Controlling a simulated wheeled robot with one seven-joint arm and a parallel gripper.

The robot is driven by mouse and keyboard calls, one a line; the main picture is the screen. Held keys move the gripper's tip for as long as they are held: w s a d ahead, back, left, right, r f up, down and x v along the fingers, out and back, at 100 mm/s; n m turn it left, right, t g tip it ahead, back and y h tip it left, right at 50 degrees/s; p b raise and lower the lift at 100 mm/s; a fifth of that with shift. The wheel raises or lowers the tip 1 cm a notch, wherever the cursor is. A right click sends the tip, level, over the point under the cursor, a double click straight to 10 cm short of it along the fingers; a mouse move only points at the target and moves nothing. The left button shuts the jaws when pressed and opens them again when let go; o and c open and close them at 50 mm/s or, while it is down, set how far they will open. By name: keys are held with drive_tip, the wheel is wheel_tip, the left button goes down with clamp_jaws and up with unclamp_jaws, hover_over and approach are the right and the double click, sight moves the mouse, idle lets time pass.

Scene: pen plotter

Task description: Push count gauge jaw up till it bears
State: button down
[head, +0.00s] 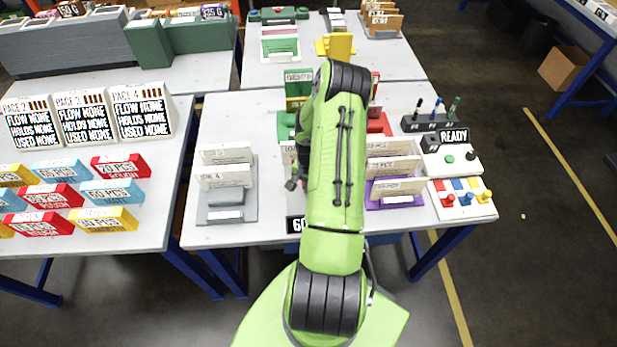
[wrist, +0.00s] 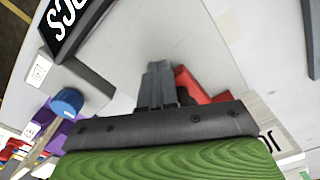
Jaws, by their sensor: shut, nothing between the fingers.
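My gripper (wrist: 158,68) is shut and empty in the wrist view, with its grey fingers together over a pale grey surface. A red part (wrist: 200,88) lies just right of the fingers; I cannot tell if they touch. A black display (wrist: 72,22) ending in "CS" stands at the upper left. Below it is a grey block (wrist: 75,78) with a white label and a blue round knob (wrist: 67,102). I cannot tell which piece is the count gauge jaw. In the head view my arm hides the gripper and most of the gauge area; a black "60" display (head: 296,224) shows beside it.
Card holders (head: 227,205) stand left of my arm and a purple holder (head: 395,198) stands right. A button box marked READY (head: 450,160) and a panel of coloured knobs (head: 462,197) are at the right edge. The left table (head: 130,238) holds coloured count blocks.

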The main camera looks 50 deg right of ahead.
drive_tip(key=shift+w+d+b, duration=0.65)
drive_tip(key=shift+w+d, duration=0.45)
drive_tip(key=shift+d, duration=0.15)
drive_tip(key=shift+w+d, duration=0.1)
idle(0.6)
drive_tip(key=shift+r+p, duration=2.85)
drive_tip(key=shift+r, duration=1.75)
drive_tip(key=shift+f, duration=0.1)
